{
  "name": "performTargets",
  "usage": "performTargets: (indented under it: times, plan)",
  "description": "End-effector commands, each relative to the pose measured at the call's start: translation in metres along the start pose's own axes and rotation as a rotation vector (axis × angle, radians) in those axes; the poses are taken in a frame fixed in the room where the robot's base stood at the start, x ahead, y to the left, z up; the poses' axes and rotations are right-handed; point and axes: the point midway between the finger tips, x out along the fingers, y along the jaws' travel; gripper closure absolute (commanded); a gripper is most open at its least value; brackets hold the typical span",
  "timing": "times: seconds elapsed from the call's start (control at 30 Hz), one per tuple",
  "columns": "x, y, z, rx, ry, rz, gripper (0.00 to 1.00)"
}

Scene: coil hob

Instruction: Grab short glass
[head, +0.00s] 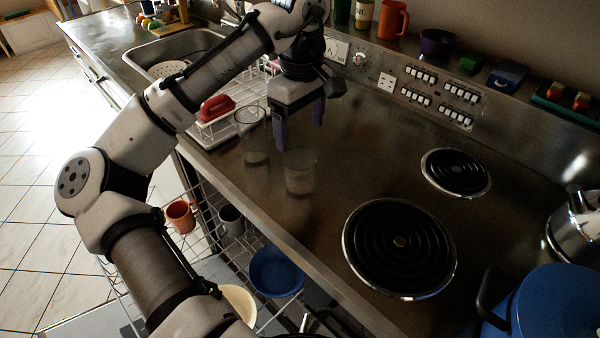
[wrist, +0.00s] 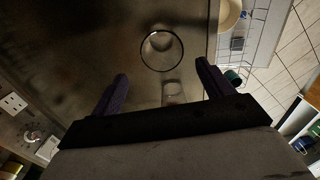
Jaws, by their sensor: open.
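The short glass (head: 300,172) is clear and stands upright on the steel counter. A taller clear glass (head: 253,138) stands to its left, near the counter's front edge. My gripper (head: 300,130) points down with its two purple fingers apart and nothing between them. In the head view its fingertips are above the short glass, apart from it. In the wrist view a round glass rim (wrist: 161,50), which looks like the short glass, lies just beyond and between the fingertips (wrist: 162,71).
Two coil burners (head: 400,248) lie to the right on the counter. A blue pot (head: 555,305) and a kettle (head: 578,225) stand at the far right. A white rack with a red item (head: 216,108) is behind the tall glass. A wire rack with mugs and bowls (head: 277,272) is below the front edge.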

Motion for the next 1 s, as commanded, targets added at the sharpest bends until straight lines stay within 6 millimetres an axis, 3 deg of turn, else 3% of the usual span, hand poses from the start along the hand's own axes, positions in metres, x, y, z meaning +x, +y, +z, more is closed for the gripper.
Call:
performTargets:
  times: [0.23, 0.47, 0.8, 1.0]
  plan:
    - [0.043, 0.000, 0.000, 0.001, -0.002, 0.003, 0.20]
    - [0.059, 0.000, 0.001, 0.002, 0.000, 0.004, 0.20]
    - [0.104, -0.004, 0.003, 0.002, 0.000, 0.004, 0.20]
    - [0.108, -0.004, 0.003, 0.002, 0.000, 0.006, 0.20]
